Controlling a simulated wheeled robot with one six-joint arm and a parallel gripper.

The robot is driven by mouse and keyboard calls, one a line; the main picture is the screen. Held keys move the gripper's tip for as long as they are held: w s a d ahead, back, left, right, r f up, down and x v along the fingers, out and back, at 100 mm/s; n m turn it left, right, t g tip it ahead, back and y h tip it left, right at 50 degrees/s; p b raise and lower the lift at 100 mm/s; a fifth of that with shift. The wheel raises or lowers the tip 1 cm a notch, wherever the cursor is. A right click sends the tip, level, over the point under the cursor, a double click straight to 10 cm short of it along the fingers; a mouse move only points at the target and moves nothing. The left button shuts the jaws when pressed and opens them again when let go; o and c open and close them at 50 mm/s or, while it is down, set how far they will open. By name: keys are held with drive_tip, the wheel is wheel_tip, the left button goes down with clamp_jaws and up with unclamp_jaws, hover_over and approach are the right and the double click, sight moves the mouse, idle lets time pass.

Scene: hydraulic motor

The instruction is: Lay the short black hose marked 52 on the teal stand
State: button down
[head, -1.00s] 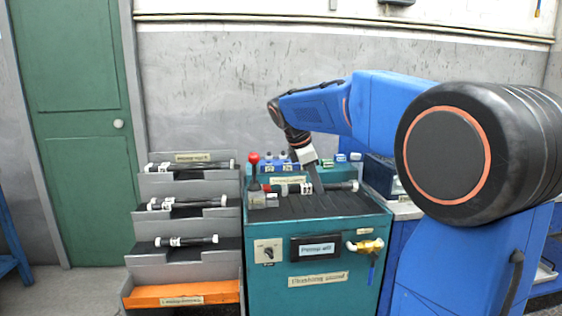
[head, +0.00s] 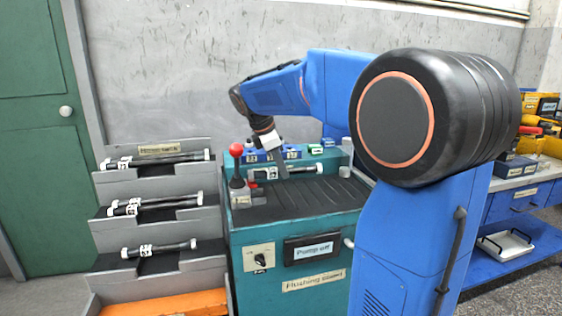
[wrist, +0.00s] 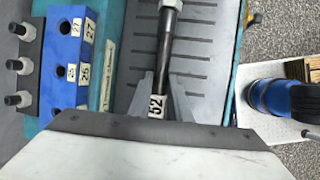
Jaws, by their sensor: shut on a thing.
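My gripper (head: 282,174) is shut on a short black hose (head: 300,170) with pale ends and a white label. In the wrist view the label reads 52 and sits between the fingers, with the black hose (wrist: 167,42) running away from my gripper (wrist: 162,100). The teal stand (head: 290,235) has a dark grooved top, labelled as a flushing stand on its front. The hose is over the back part of that top, lying roughly level. I cannot tell whether it touches the surface.
A red-knobbed lever (head: 237,165) stands at the stand's left edge. Blue numbered blocks (wrist: 70,60) line its back. A grey stepped rack (head: 110,235) with several black hoses is on the left. The grooved top's front is clear. A blue workbench (head: 515,200) is at right.

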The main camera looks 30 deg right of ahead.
drive_tip(key=shift+s+f, duration=0.2)
drive_tip(key=shift+f, duration=2.8)
drive_tip(key=shift+s+d, duration=0.1)
drive_tip(key=shift+d, duration=0.25)
drive_tip(key=c, duration=1.6)
unclamp_jaws()
drive_tip(key=shift+d+f, duration=0.1)
drive_tip(key=shift+d, duration=0.05)
drive_tip(key=shift+o, duration=0.3)
drive_tip(key=shift+r, duration=0.2)
drive_tip(key=shift+r, duration=0.1)
drive_tip(key=shift+a+r, duration=0.2)
drive_tip(key=shift+r, duration=0.05)
drive_tip(key=w+v, duration=0.1)
drive_tip(key=v, duration=1.5)
drive_tip(key=shift+s+r, duration=0.25)
drive_tip(key=shift+s, duration=0.15)
